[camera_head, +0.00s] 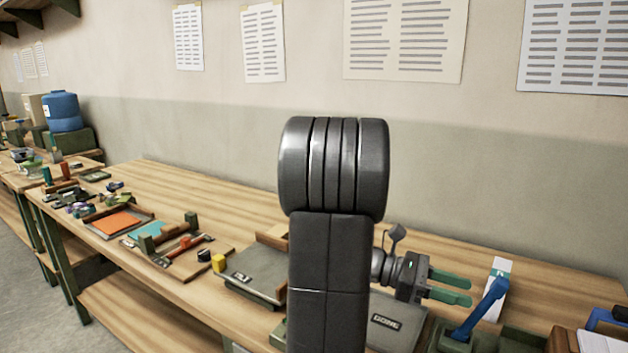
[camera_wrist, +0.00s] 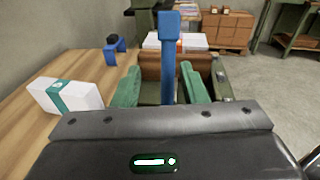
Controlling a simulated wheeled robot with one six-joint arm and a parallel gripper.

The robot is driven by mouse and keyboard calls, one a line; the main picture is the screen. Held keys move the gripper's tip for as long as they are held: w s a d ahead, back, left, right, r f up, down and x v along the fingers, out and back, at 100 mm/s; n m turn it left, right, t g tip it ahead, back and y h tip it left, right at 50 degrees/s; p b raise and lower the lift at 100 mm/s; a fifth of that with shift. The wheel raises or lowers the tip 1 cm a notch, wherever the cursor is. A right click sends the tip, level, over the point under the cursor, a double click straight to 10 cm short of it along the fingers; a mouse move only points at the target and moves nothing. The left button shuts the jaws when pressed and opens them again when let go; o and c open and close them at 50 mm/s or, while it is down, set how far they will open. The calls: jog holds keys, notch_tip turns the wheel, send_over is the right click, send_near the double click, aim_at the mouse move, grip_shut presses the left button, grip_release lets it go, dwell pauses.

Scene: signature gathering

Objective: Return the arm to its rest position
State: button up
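My gripper (camera_head: 470,289) is right of centre in the head view, at the end of my dark arm, pointing right above the workbench. Its two green fingers are apart with nothing held between them. In the wrist view the green fingers (camera_wrist: 164,87) stand at either side of a blue lever (camera_wrist: 169,60), which rises beyond them. In the head view the blue lever (camera_head: 487,307) is tilted and stands just past the fingertips, on a dark green base. My arm's large dark links hide part of the bench.
A white box with a green band (camera_wrist: 62,96) lies near the gripper. A grey plate marked "GOING" (camera_head: 392,322) lies below it. Boards with small tools and blocks (camera_head: 185,255) cover the bench to the left. A wall with posted sheets (camera_head: 405,40) stands behind.

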jog(key=f+b+v, duration=0.1)
jog(key=v, duration=0.8)
jog(key=shift+w+a+g+h, duration=0.25)
jog(key=shift+g+h, duration=0.15)
jog(key=shift+s+d, duration=0.1)
